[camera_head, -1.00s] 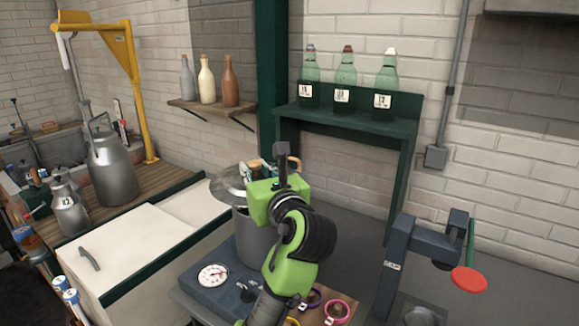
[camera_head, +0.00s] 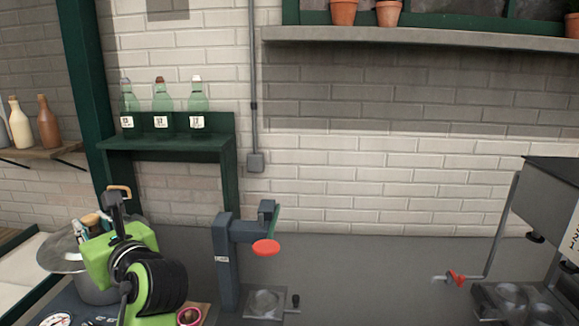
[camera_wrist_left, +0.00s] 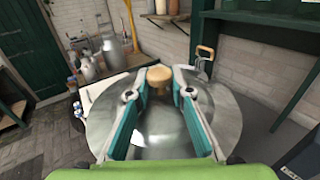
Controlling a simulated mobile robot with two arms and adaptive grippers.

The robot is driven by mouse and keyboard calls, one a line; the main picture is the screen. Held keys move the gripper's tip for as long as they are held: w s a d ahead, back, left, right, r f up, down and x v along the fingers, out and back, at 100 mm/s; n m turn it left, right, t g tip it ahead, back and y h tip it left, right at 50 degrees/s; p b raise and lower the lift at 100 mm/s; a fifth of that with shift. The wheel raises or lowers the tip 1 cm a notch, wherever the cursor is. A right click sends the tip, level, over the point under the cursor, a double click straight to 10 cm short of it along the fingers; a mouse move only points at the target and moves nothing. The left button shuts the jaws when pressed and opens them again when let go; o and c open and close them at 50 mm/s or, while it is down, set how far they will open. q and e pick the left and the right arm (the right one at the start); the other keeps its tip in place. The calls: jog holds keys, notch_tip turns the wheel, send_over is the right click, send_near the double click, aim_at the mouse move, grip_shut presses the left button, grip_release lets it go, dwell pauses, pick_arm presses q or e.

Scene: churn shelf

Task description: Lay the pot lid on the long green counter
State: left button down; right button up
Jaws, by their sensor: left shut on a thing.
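The pot lid, a shiny metal disc with a wooden knob, shows at the lower left of the head view (camera_head: 60,257) and fills much of the left wrist view (camera_wrist_left: 226,118). My left gripper (camera_head: 88,226) is shut on the lid; its teal-padded fingers stand on either side of the knob (camera_wrist_left: 159,74). The lid is by the top of a grey metal pot (camera_head: 97,290); the gripper partly hides the pot, and I cannot tell whether they touch. I cannot clearly make out the long green counter. My right gripper is not in view.
A green shelf (camera_head: 165,143) with several green bottles stands behind the gripper. A dark grey press-like stand (camera_head: 226,265) with a red disc (camera_head: 266,247) is to the right. A dial scale (camera_head: 57,320) is below the pot. Grey surface between stand and right-hand machine (camera_head: 525,295) looks clear.

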pick_arm(q)
jog(key=shift+s+d+f+t, duration=0.15)
jog(key=shift+s+d, duration=0.15)
jog(key=shift+d, duration=0.2)
jog(key=shift+s+d+f+t, duration=0.15)
jog(key=shift+s+d, duration=0.15)
jog(key=shift+d, duration=0.15)
jog(key=s+d+f+m+t+h, duration=0.3)
jog(key=d+f+m+t+h, duration=0.35)
jog(key=f, duration=0.65)
jog(key=s+d+f+m+h, duration=0.4)
jog(key=s+d+f+h, duration=0.2)
jog(key=d, duration=0.4)
jog(key=shift+s+d+h+b, duration=0.15)
jog(key=shift+s+h+b, duration=0.25)
jog(key=shift+s+h, duration=0.35)
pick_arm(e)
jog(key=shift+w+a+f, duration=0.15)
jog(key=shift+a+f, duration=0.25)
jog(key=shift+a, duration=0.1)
